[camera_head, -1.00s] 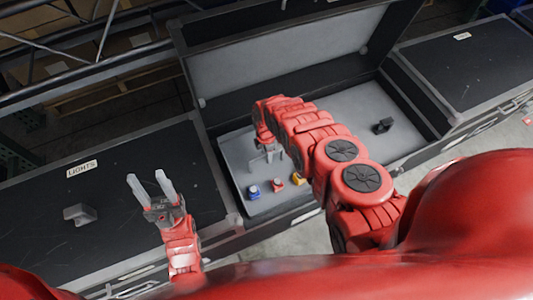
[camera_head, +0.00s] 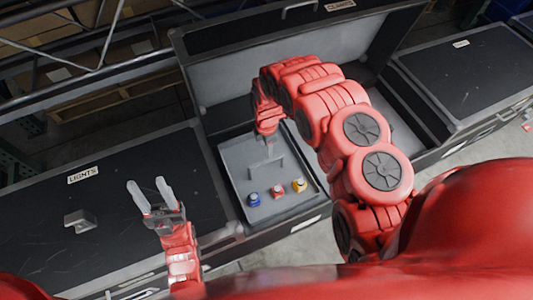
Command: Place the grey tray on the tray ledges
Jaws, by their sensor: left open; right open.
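The grey tray (camera_head: 237,176) lies in the left part of the open black case (camera_head: 198,112). It carries an upright grey handle (camera_head: 265,169) and a blue, a red and a yellow knob near its front edge. My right gripper (camera_head: 269,147) points down by the handle. It is open, and its fingers are small and partly merged with the handle. My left gripper (camera_head: 152,194) is open and empty, fingers up, over the closed case at left. The tray ledges are not visible, so I cannot tell how the tray bears on them.
A closed black case (camera_head: 110,225) marked LIGHTS, with a grey block (camera_head: 79,220) on top, adjoins the left side. Another closed case (camera_head: 465,75) stands at right. The raised lid (camera_head: 280,30) bounds the back. My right arm covers much of the open case's right part.

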